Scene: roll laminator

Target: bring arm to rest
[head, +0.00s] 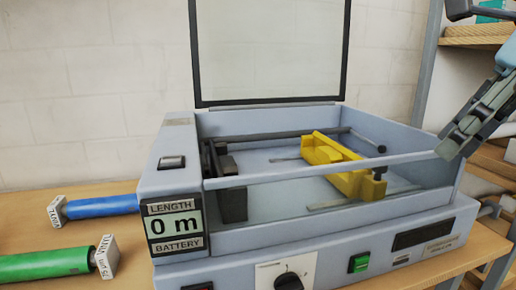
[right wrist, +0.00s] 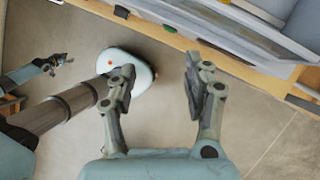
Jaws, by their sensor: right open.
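My right gripper (head: 458,138) is at the right edge of the head view, in front of the laminator's right end and apart from it as far as I can tell. In the right wrist view its two fingers (right wrist: 160,72) stand wide apart with nothing between them. The laminator (head: 178,215) is a grey-blue machine on a wooden table, with its clear lid (head: 270,50) raised. A yellow part (head: 335,160) lies inside. My left gripper (right wrist: 58,64) shows small at the left of the right wrist view; its jaws are too small to judge.
A blue roll (head: 100,206) and a green roll (head: 45,264) with white end tags lie on the table (head: 130,262) left of the laminator. A wooden shelf (head: 475,42) stands at the right. Open floor (right wrist: 255,115) shows below my right gripper.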

